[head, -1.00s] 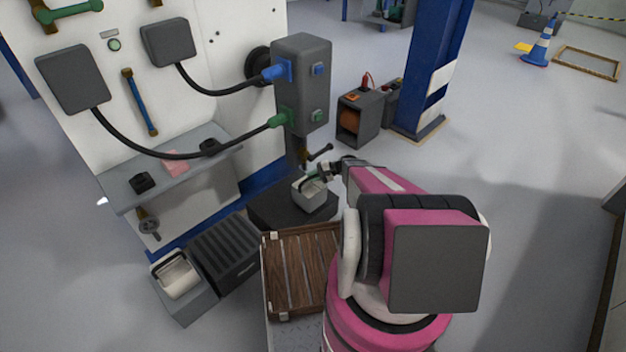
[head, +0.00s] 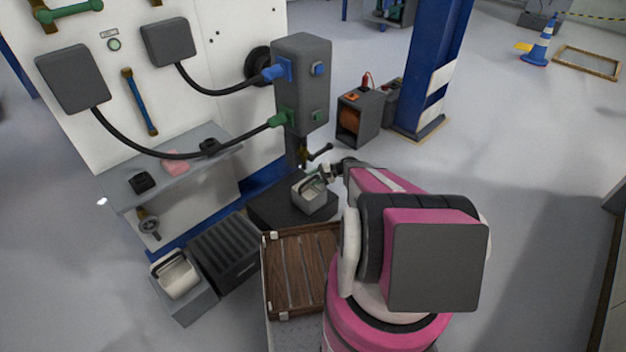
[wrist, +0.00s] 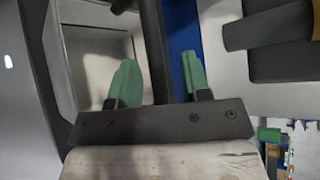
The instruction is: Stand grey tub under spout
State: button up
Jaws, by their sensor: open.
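The grey tub (head: 311,198) stands upright on a low dark block (head: 262,209), below the tap-like spout (head: 304,158) at the foot of the grey wall-side box. I cannot tell whether it is exactly under the spout's mouth. My gripper (head: 326,172) is at the tub's upper right rim. In the wrist view, my gripper's green fingers (wrist: 160,82) are apart, with a dark bar, likely the tub's handle (wrist: 152,40), passing between them. The tub's pale inside (wrist: 95,60) fills the upper left there.
A cream tub (head: 177,277) sits in a grey box at the lower left, beside a ribbed dark crate (head: 224,252). A wooden slatted tray (head: 292,270) lies in front of the block. A grey shelf (head: 115,187) juts out at left. Open floor lies to the right.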

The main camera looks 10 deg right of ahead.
jog(key=v, duration=1.1)
jog(key=s+a+r+n+h, duration=0.3)
jog(key=s+a+r+h, duration=0.2)
jog(key=s+r, duration=0.5)
jog(key=s+a+r+n+g+h, duration=0.1)
jog(key=s+a+r+n+h, duration=0.2)
jog(key=r, duration=1)
jog(key=s+a+h, duration=0.3)
jog(key=s+h, duration=0.2)
jog(key=s, duration=0.2)
jog(key=shift+s+a+n, duration=0.2)
jog(key=shift+s+n, duration=0.05)
jog(key=shift+n, duration=0.15)
jog(key=shift+d, duration=0.1)
